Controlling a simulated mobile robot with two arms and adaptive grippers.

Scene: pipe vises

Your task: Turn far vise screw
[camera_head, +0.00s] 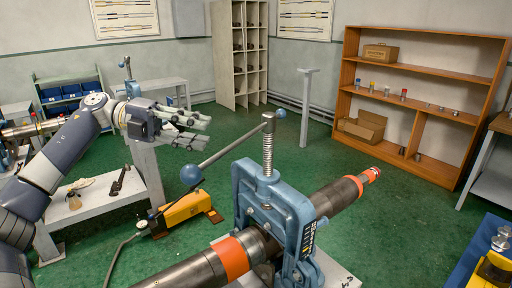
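A large blue pipe vise (268,203) stands in the foreground, clamped over a dark pipe with orange bands (230,257). Its threaded screw (267,150) rises upright from the top. A slanted handle bar (232,146) crosses the screw head, with a blue ball at the lower left (191,174) and another at the upper right (280,113). My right gripper is not in view.
A yellow pump (184,210) with a hose stands on the floor left of the large vise. A low grey bench (95,204) with a wrench is at the left. Wooden shelves (426,62) stand at the back right.

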